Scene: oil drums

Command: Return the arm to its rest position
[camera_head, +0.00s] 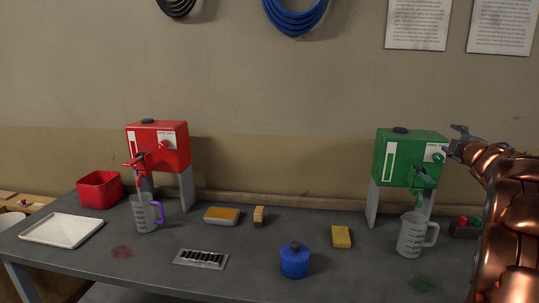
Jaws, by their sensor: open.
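My copper-coloured arm comes in from the right edge, and its gripper (460,138) is raised at the right side of the green drum (412,156), near the drum's front knob. The gripper looks empty, with its fingers apart; whether it touches the knob I cannot tell. The green drum stands on a grey stand at the right of the table. A clear measuring jug (411,236) stands upright below its green tap (420,178).
A red drum (160,147) stands at the left above a purple-handled jug (146,213). A blue bottle (295,261), a yellow sponge (341,237), a drain grate (201,259), a red bin (99,191) and a white tray (62,230) are on the grey table. A small red-and-green-topped item (464,228) is beside my arm.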

